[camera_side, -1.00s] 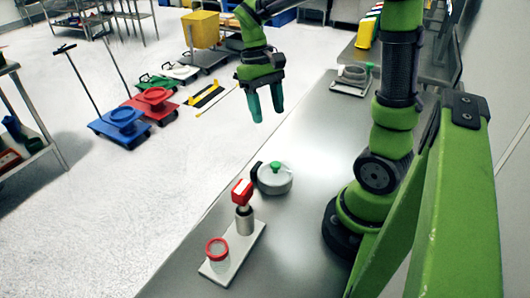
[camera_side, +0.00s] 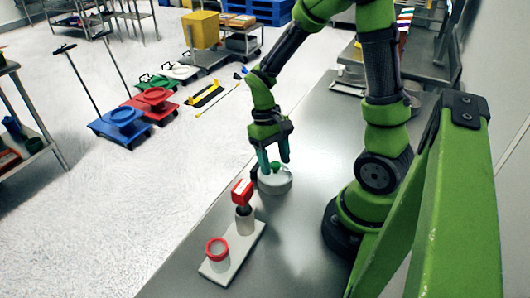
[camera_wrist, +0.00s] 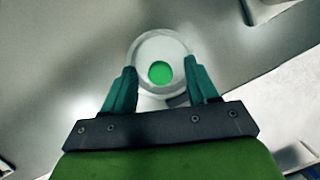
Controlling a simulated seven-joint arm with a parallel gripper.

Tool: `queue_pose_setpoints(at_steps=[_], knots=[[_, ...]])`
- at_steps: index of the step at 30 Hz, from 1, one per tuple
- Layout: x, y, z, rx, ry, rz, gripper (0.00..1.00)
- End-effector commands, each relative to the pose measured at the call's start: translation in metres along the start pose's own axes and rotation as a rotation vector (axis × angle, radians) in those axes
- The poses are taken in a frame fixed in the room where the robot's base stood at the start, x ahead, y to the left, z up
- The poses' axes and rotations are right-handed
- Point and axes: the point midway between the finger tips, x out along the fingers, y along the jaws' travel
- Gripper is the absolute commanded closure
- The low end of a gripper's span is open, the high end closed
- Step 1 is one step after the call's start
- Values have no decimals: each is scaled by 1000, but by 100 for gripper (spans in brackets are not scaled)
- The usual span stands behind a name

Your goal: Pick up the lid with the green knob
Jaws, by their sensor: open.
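The lid (camera_side: 284,180) is a pale grey disc with a green knob (camera_side: 276,167). It sits on a round container on the steel table, its wall hidden or hard to make out. In the wrist view the lid (camera_wrist: 150,48) lies ahead with its green knob (camera_wrist: 160,73) between my fingertips as seen from above. My gripper (camera_side: 274,165) is open and empty, pointing down over the lid. In the wrist view my gripper's teal fingers (camera_wrist: 162,75) stand to both sides of the knob. I cannot tell the exact height gap between fingertips and knob.
Left of the lid, near the table edge, a white base plate (camera_side: 226,262) holds a red-topped piece (camera_side: 242,192) on a metal cylinder and a red-rimmed jar (camera_side: 217,249). The steel table (camera_side: 300,245) in front is clear.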

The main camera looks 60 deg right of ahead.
Motion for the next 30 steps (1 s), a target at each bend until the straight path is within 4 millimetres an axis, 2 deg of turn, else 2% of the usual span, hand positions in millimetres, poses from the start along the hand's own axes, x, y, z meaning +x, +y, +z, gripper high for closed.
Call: queue_pose_setpoints(at_steps=[6,17,25,30], knots=[[0,0,0,0,1,0,43],[0,0,0,0,1,0,98],[-2,0,0,0,2,-1,100],[-23,0,4,-1,9,-1,100]])
